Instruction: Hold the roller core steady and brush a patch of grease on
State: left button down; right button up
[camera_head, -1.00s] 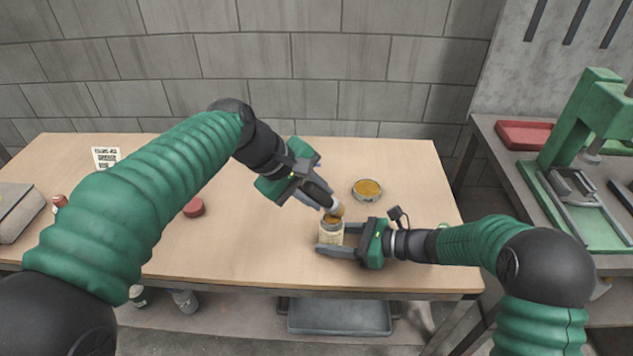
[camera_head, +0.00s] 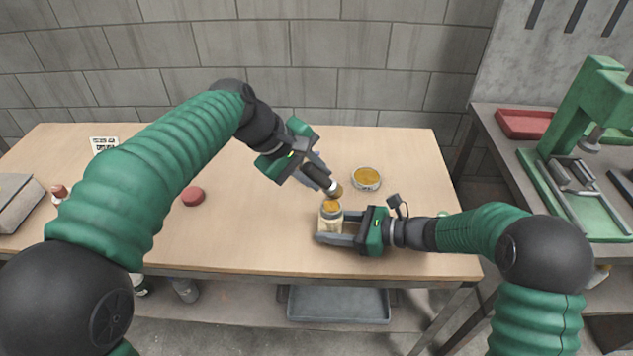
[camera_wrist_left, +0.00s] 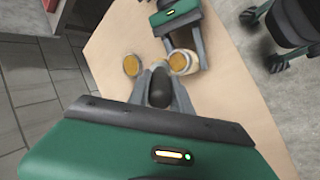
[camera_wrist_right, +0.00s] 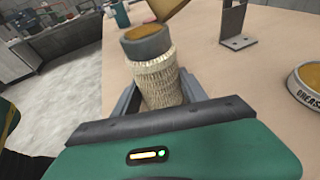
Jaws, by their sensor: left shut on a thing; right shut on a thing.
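The roller core (camera_head: 331,221) is a cream, woven-looking cylinder with a grey collar and amber on its top. It stands upright in my right gripper (camera_head: 334,228), whose fingers are shut around it. In the right wrist view the core (camera_wrist_right: 160,82) sits between the fingers. My left gripper (camera_head: 318,178) is shut on the black handle of a brush (camera_head: 322,178), tilted down to the right. Its amber bristles (camera_head: 336,191) are just above the core's top, apparently apart from it. The grease tin (camera_head: 366,178), round with amber grease, lies behind and right of the core.
A red round item (camera_head: 192,196) and a printed card (camera_head: 103,144) are on the table (camera_head: 250,235) to the left. A grey metal bracket (camera_wrist_right: 238,28) shows in the right wrist view. A side bench at right carries a green press (camera_head: 585,120) and a red tray (camera_head: 524,123).

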pick_arm(q)
jog(key=shift+r, duration=3.95)
pick_arm(e)
jog(key=o, duration=1.1)
jog(key=v, duration=1.2)
pick_arm(q)
jog(key=shift+f, duration=0.1)
pick_arm(e)
jog(key=shift+s+f, duration=0.1)
jog(key=shift+f, duration=0.05)
